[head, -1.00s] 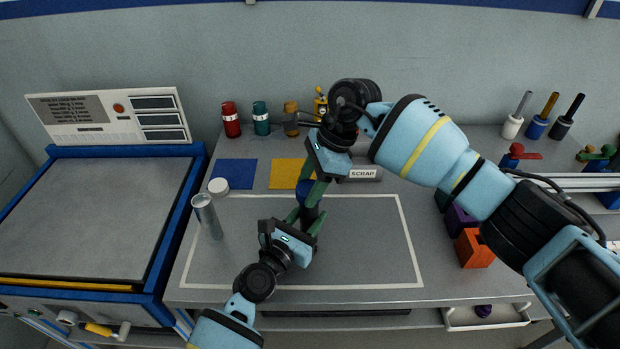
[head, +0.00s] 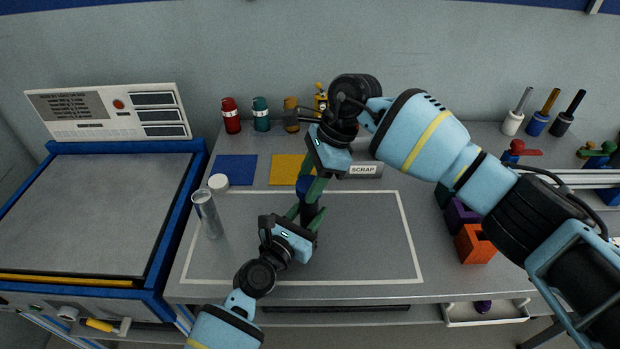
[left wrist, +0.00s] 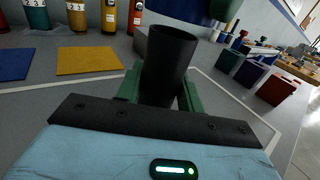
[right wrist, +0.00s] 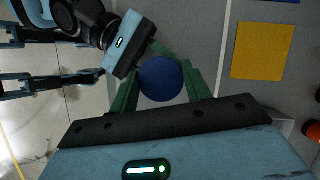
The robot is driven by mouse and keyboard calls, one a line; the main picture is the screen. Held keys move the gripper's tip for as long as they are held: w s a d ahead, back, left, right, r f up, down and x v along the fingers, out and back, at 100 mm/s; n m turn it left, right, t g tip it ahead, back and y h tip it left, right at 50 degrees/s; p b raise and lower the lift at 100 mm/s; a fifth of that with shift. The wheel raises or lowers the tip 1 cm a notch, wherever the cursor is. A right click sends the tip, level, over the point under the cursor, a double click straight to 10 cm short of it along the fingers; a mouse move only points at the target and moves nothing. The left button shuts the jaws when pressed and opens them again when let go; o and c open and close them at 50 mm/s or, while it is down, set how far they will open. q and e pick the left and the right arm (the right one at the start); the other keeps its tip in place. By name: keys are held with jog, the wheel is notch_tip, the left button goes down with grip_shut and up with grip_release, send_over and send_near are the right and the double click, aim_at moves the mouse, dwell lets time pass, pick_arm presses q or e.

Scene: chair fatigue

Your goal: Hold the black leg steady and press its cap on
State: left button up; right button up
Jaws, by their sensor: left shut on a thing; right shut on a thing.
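The black leg (head: 309,210) stands upright on the bench as a dark tube. My left gripper (head: 304,216) is shut on it from the front. In the left wrist view the leg (left wrist: 168,68) is between the green fingers and its upper end looks open. My right gripper (head: 311,181) is above, shut on the round blue cap (head: 304,185). In the right wrist view the cap (right wrist: 160,78) is between the fingers and hides the leg's top. The cap appears above the leg, apart from it; the exact gap and alignment are unclear.
A silver tube (head: 207,215) and white round lid (head: 218,183) are to the left. Blue (head: 235,170) and yellow (head: 287,169) mats lie behind, near the SCRAP block (head: 364,170). Coloured bins (head: 475,245) are at right. The outlined area's right side is clear.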

jog(key=shift+f, duration=1.35)
dwell(0.5)
jog(key=shift+r, duration=1.35)
jog(key=shift+f, duration=1.6)
jog(key=o, duration=1)
jog(key=v, duration=1.2)
